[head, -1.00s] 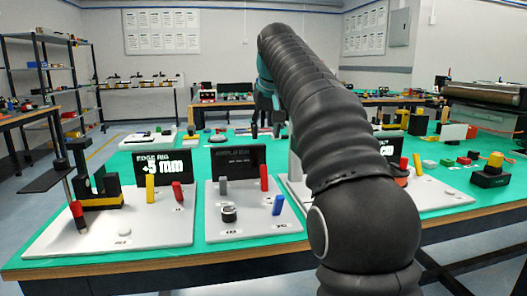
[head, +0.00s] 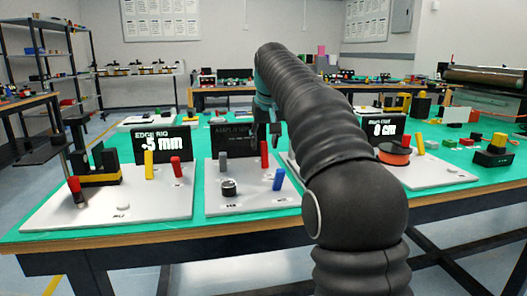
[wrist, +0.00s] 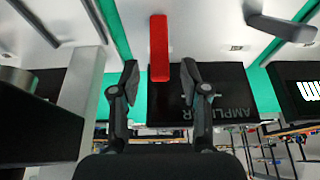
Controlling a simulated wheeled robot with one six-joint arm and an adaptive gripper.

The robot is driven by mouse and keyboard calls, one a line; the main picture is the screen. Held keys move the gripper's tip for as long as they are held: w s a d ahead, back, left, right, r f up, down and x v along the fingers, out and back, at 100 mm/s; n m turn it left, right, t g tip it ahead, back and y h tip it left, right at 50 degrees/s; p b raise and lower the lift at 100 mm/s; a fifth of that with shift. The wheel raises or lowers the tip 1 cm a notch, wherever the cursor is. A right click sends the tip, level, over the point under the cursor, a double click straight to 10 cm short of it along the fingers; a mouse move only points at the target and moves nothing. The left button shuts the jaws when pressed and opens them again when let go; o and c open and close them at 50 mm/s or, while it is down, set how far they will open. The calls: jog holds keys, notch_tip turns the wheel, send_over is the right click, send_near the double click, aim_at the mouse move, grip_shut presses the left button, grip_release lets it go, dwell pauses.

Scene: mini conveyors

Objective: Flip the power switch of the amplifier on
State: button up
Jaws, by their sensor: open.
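The amplifier is a light grey panel (head: 241,204) with a black sign (head: 218,141) at its back, partly hidden by my arm. The panel carries a grey lever (head: 222,162), a red lever (head: 264,155), a blue lever (head: 279,180) and a dark round knob (head: 228,187). Its small labels are too small to read, so I cannot tell which is the power switch. My gripper (head: 264,131) is above the red lever, in front of the sign. In the wrist view my gripper (wrist: 159,80) is open, its fingers on either side of the red lever (wrist: 159,47), apparently not touching it.
Left stands the edge rig panel (head: 110,208) with yellow and red levers and a black display (head: 162,146). To the right is another panel (head: 440,173) with an orange disc (head: 394,153) and a display. The green table top (head: 330,205) is bare along parts of the front.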

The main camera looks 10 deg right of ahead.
jog(key=shift+x, duration=1.15)
grip_shut()
